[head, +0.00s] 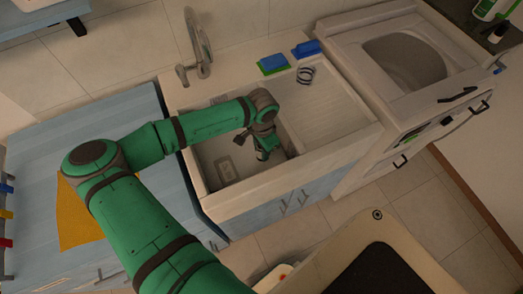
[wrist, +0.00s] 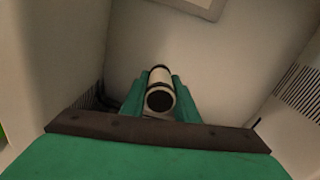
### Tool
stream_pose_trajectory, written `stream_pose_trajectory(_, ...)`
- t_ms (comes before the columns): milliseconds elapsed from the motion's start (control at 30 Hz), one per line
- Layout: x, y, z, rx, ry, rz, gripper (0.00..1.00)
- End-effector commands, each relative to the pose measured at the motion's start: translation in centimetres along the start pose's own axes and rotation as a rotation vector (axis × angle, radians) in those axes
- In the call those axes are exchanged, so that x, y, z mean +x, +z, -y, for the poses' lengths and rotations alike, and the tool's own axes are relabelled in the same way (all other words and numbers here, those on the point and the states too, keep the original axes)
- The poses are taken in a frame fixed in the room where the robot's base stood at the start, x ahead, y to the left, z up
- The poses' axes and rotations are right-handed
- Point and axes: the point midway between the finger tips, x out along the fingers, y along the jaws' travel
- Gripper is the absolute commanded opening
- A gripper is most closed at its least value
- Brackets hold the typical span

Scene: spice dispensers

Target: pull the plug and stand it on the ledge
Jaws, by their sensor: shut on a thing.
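My gripper (head: 264,150) is down inside the sink basin (head: 213,150) in the head view. In the wrist view, the green fingers of my gripper (wrist: 160,92) are shut on the plug (wrist: 159,84), a pale cylinder with dark bands and a dark round end. The plug's far end points toward the pale basin floor; whether it touches the floor or a drain hole cannot be told. In the head view the plug is hidden by my gripper. The sink's pale ledge (head: 240,85) runs along the back, behind the basin.
A faucet (head: 198,50) stands at back left. The ribbed drainboard (head: 325,105) is clear. Basin walls stand close around my gripper.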

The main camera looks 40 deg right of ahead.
Motion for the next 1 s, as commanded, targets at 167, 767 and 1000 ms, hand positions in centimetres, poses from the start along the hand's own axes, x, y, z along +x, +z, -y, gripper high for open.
stream_pose_trajectory(167, -0.9, 0.0, 0.0, 0.000, 0.000, 0.000, 0.08)
stream_pose_trajectory(767, -3.5, 0.0, 0.0, 0.000, 0.000, 0.000, 0.08)
stream_pose_trajectory(1000, -3.6, 0.0, 0.0, 0.000, 0.000, 0.000, 0.08)
